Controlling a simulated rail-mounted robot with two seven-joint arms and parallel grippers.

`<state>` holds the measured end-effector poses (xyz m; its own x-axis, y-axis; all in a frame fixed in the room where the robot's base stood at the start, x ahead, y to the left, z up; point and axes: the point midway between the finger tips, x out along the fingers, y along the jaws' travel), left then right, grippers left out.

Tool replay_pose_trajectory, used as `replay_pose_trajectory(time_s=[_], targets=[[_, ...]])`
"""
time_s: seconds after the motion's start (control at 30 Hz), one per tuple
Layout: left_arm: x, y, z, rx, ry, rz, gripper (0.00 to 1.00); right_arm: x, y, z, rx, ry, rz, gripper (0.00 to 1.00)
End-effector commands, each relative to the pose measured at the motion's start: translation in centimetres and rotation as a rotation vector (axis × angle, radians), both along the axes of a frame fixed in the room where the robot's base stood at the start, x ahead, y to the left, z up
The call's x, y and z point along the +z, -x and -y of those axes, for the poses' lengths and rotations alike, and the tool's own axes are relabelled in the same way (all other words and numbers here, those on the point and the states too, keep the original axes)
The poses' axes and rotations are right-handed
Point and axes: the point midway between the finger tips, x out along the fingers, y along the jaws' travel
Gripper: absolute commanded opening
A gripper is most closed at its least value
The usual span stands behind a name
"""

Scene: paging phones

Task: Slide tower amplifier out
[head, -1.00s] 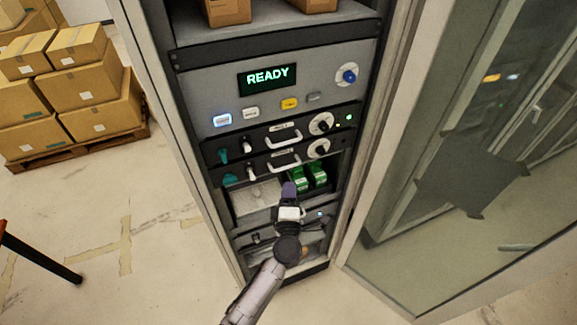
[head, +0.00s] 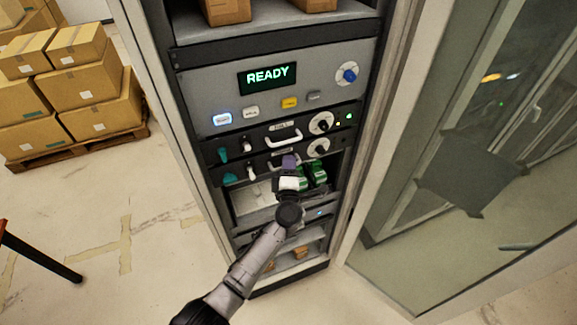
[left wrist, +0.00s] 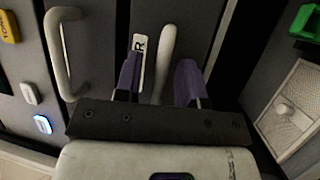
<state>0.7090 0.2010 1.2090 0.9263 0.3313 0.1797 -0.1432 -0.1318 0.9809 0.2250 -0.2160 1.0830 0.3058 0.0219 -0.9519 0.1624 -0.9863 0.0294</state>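The tower amplifier (head: 266,164) is the lower of two dark slim units in the rack, with a teal switch, a white lever, a dial and a pale handle. It sits in line with the unit above. My left gripper (head: 289,162) is in front of its handle and hides part of it. In the left wrist view the gripper (left wrist: 160,78) is open, with two purple fingers on either side of the pale handle (left wrist: 167,48). A label ending in R (left wrist: 138,55) lies beside the handle. Contact cannot be told. My right gripper is out of view.
A similar amplifier (head: 268,142) is directly above, under a grey panel with a READY display (head: 267,77). Green-fronted items (head: 318,171) stand in the bay below. A glass door (head: 470,130) stands open at right. Stacked boxes (head: 100,85) are at left.

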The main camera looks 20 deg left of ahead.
Motion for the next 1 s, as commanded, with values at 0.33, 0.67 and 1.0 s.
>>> replay_pose_trajectory(time_s=[0.33,0.67,1.0], targets=[[0.0,0.0,0.0,0.0,0.0,0.0,0.06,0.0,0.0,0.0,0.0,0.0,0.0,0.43],[0.0,0.0,0.0,0.0,0.0,0.0,0.0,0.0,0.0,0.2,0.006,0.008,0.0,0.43],[0.4,3.5,3.5,-0.005,0.004,-0.003,0.0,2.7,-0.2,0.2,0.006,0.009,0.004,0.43]])
